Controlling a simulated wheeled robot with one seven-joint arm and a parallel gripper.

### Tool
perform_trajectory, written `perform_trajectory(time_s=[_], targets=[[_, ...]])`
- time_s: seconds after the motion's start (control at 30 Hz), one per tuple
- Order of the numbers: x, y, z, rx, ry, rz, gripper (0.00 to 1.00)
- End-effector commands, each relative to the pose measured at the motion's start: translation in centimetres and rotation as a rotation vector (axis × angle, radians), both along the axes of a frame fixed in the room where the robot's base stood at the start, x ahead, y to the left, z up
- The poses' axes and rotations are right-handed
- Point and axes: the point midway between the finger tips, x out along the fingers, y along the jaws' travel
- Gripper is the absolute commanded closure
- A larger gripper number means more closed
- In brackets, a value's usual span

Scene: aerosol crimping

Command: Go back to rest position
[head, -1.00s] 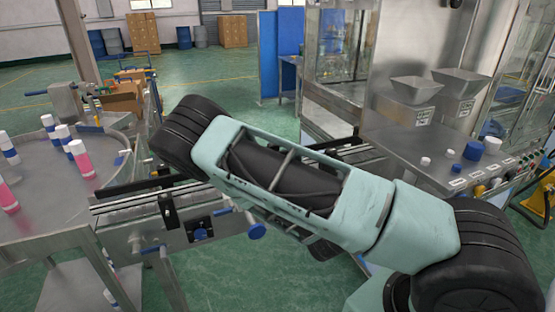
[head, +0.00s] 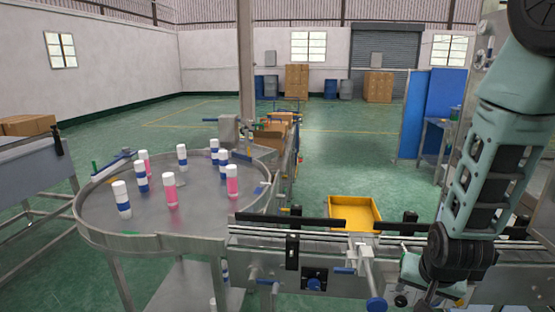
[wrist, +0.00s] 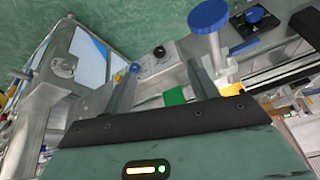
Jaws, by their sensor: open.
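My gripper (wrist: 160,82) is open in the wrist view, with its two fingers apart and nothing held between them. Beyond the fingers are a blue round knob (wrist: 208,16) on a metal post and parts of the conveyor. In the head view my arm hangs down along the right side, and my gripper (head: 432,294) points down near the conveyor (head: 300,236), partly cut off by the bottom edge. I cannot tell from the head view how far it is from the conveyor.
A round metal turntable (head: 100,236) at the left carries several white-capped cans with blue or pink bodies. A yellow bin (head: 354,212) lies on the floor behind the conveyor. Blue panels (head: 430,112) stand at the right. The green floor in the middle back is mostly clear.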

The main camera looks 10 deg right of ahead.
Motion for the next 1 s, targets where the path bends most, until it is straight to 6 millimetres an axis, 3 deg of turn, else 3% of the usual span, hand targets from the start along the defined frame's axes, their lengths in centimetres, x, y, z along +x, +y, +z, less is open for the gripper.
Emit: perform_trajectory(time_s=[0.03,0.2,0.6,0.83,1.0], targets=[[-0.2,0.8,1.6,0.021,0.015,0.065,0.42],[-1.9,2.4,5.1,0.036,0.087,0.264,0.42],[-5.9,2.7,10.6,-0.037,0.198,0.558,0.42],[-8.4,9.9,9.8,-0.028,0.254,0.771,0.42],[-11.8,15.0,9.4,-0.033,0.307,0.950,0.42]])
